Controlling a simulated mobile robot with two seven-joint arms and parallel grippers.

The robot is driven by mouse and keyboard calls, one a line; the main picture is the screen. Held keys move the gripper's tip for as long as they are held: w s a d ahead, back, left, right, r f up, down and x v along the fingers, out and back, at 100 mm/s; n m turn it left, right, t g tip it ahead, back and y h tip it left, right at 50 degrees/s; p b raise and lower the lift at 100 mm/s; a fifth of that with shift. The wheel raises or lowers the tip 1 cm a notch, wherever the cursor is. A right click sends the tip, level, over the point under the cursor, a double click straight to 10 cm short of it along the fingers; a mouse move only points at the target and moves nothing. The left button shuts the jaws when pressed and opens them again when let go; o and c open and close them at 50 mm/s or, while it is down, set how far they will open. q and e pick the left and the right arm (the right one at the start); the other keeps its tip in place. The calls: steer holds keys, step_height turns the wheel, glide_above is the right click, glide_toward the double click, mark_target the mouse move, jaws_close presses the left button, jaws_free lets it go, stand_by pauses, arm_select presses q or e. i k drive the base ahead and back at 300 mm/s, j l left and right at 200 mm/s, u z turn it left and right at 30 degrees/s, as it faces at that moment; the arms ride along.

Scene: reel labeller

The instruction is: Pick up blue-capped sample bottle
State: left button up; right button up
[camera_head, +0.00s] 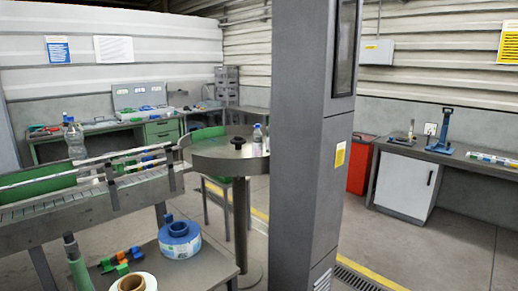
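A small clear bottle with a bluish cap and a pale label (257,142) stands upright at the right side of the round grey turntable (215,163). A larger clear bottle (75,143) stands upright at the conveyor on the left; a bit of blue shows near its top, but its cap is too small to tell clearly. Neither of my grippers is in view, and nothing is seen holding either bottle.
A grey column (305,170) stands just right of the turntable. The railed conveyor (90,190) runs in from the left. A low grey table (200,268) in front holds a blue-and-white reel (180,240), a white roll (135,283) and coloured blocks (122,260).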

mark_target(257, 142)
steer(key=k, duration=0.25)
steer(key=k+z, duration=0.2)
steer(key=z, duration=0.2)
steer(key=k+l+z, duration=0.1)
steer(key=z, duration=0.35)
steer(key=i+z, duration=0.25)
steer(key=i, duration=0.2)
steer(key=i+z, duration=0.25)
steer(key=i, duration=0.2)
steer(key=i+j, duration=0.1)
steer(key=i, duration=0.45)
steer(key=i+j, duration=0.15)
steer(key=i, duration=0.4)
steer(key=i+j+z, duration=0.1)
steer(key=i, duration=2.15)
steer(key=i+u, duration=0.4)
steer(key=i, duration=0.35)
steer(key=i+l+u, duration=0.2)
steer(key=i+u, duration=0.15)
steer(key=i, duration=0.4)
steer(key=i+j+u, duration=0.1)
steer(key=i+u, duration=0.4)
steer(key=i, duration=0.2)
steer(key=i+l+u, duration=0.15)
steer(key=i+u, duration=0.3)
steer(key=i, duration=0.3)
steer(key=i+u, duration=0.25)
steer(key=i, duration=0.55)
steer(key=i+u, duration=0.25)
steer(key=i, duration=0.6)
